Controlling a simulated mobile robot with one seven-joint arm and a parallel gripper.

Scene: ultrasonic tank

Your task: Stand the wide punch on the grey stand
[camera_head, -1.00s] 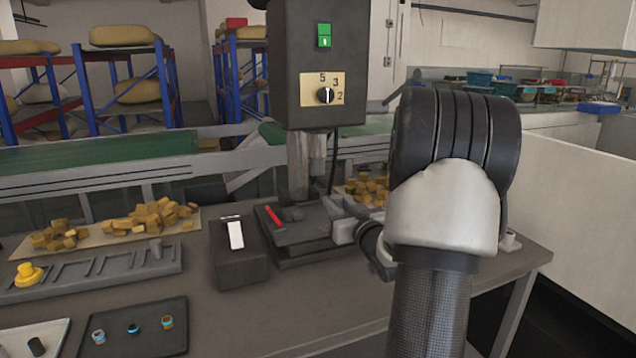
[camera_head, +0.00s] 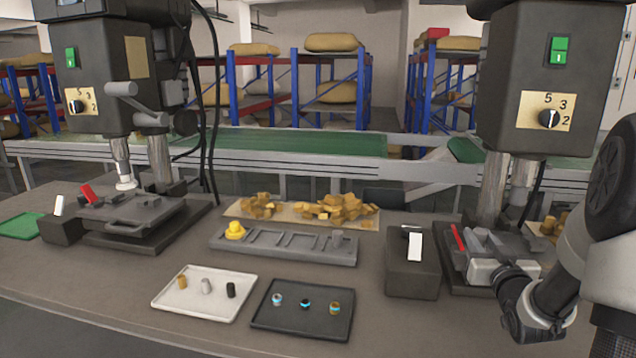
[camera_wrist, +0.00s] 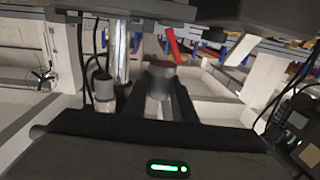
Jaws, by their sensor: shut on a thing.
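My gripper (camera_head: 484,270) is at the right, low in front of the right-hand press. In the wrist view its fingers (camera_wrist: 160,90) are shut on a short, round grey piece (camera_wrist: 161,68), which looks like the wide punch. The piece's lower part is hidden by the fingers. In the head view it cannot be made out behind my gripper and arm. The grey stand (camera_head: 285,259) is a long slotted rack on the middle of the bench, left of my gripper.
A dark box (camera_head: 411,276) with a white switch stands between rack and right press (camera_head: 528,80). A white tray (camera_head: 205,311) and black tray (camera_head: 300,330) with small pieces lie in front of the rack. Yellow blocks (camera_head: 340,209) lie behind it. Another press (camera_head: 110,70) is left.

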